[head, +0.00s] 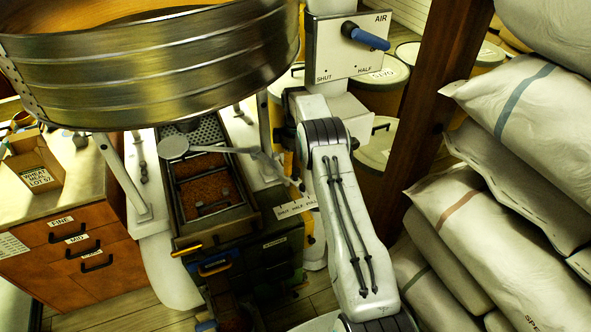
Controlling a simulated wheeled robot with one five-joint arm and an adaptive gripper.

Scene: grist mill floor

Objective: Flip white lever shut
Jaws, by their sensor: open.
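A pale, whitish lever (262,158) lies over the top of the dark cabinet. Its arm runs left to a round disc (173,146) above the open brown tray, and its right end slants down near my arm. A white label plate (297,206) with SHUT and HALF printed on it lies below that right end. I cannot tell exactly which mark the lever points to. My white arm rises from the bottom right and bends at its elbow, right of the lever. My gripper cannot be made out.
A blue-handled lever (366,38) sits on a white AIR panel (343,60). A large metal sieve drum (150,65) overhangs the upper left. Stacked sacks (500,230) and a wooden post (430,90) crowd the right. An orange drawer cabinet (75,235) stands left.

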